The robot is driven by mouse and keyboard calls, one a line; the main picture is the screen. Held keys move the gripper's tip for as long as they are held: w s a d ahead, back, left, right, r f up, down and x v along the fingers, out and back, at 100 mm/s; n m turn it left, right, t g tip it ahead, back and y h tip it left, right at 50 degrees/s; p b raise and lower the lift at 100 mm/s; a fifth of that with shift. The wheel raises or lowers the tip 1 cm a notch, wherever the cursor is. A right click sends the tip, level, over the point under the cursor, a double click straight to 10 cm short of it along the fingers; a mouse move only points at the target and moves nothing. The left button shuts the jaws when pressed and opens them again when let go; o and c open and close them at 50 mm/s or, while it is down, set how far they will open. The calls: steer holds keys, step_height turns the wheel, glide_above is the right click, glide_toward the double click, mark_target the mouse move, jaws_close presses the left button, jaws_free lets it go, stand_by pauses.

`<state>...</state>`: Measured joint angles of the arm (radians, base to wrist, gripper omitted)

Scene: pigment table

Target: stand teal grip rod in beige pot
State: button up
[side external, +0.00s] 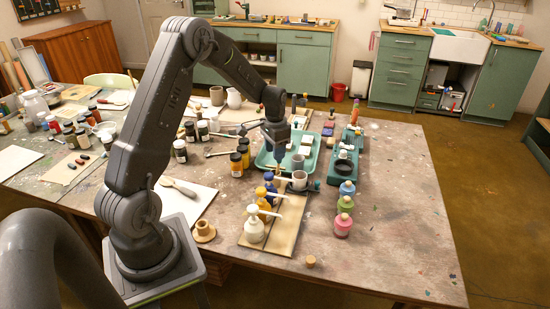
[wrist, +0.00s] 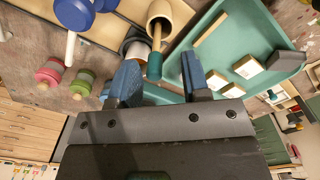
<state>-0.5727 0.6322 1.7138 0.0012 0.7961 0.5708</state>
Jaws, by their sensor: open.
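The beige pot (wrist: 158,9) shows at the top of the wrist view and near the board's far end in the side view (side external: 299,181). A rod with a wooden shaft (wrist: 157,36) and a teal grip (wrist: 154,67) has its shaft end inside the pot's mouth, with the grip sticking out. My gripper (wrist: 160,60) is open, its blue fingers on either side of the teal grip with visible gaps. In the side view my gripper (side external: 279,163) is low beside the pot, and the rod is hard to make out there.
A teal tray (wrist: 204,24) with pale blocks lies right of the pot in the wrist view. A grey pot (wrist: 134,43) is close to the left finger. Pump bottles (side external: 254,226) stand on the board; pink and green bottles (side external: 343,222) stand to the right.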

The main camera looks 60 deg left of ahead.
step_height(320, 180, up, 8)
steer(key=r, duration=0.1)
steer(key=s+d+r+t, duration=0.1)
steer(key=s+d+r, duration=0.2)
steer(key=d+r, duration=0.5)
steer(key=s+d+r+t, duration=0.1)
steer(key=s+d+t, duration=0.1)
steer(key=s+d, duration=0.7)
steer(key=s+d+r+t, duration=0.2)
steer(key=s+d, duration=0.6)
steer(key=s, duration=0.1)
steer(key=shift+d+r+t, duration=0.3)
steer(key=shift+d, duration=0.1)
